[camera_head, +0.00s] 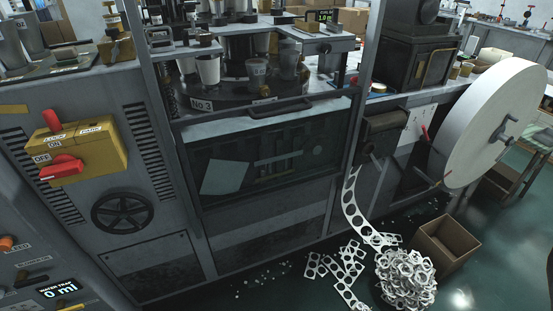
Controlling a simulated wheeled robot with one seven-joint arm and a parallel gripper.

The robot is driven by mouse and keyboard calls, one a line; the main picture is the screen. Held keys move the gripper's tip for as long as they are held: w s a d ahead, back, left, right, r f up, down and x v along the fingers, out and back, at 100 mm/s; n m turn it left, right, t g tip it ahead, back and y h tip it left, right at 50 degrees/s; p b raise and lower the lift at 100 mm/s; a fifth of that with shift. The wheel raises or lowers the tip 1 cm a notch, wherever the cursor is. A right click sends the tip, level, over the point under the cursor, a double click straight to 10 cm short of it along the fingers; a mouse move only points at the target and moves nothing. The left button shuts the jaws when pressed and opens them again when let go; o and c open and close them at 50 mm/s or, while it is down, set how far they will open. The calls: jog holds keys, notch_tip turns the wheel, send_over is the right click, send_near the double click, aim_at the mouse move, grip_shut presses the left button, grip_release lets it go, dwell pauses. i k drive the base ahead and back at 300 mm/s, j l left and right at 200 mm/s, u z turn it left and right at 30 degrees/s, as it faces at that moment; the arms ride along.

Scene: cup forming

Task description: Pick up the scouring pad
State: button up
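I cannot make out a scouring pad anywhere in the head view. Small items at the upper left and on the far benches are too small or dark to identify. My gripper and arm are not in this view. A cup-forming machine (265,215) fills the middle, with a "No.3" label (201,104) and several pale cups (208,70) on its round dark table.
A yellow switch box (90,148) with red handles is on the left panel. A large white paper roll (495,125) is at the right. Punched paper strip (356,212), a heap of scrap rings (405,278) and an open cardboard box (447,243) occupy the floor.

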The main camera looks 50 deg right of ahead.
aim_at(68, 55)
jog(key=z, duration=1.7)
jog(key=u, duration=1.15)
jog(key=i+j, duration=0.15)
jog(key=j, duration=0.25)
jog(key=i+j+z, duration=0.15)
jog(key=j, duration=0.25)
jog(key=i+j, duration=0.1)
jog(key=j, duration=0.35)
jog(key=i+j+z, duration=0.1)
jog(key=j, duration=0.3)
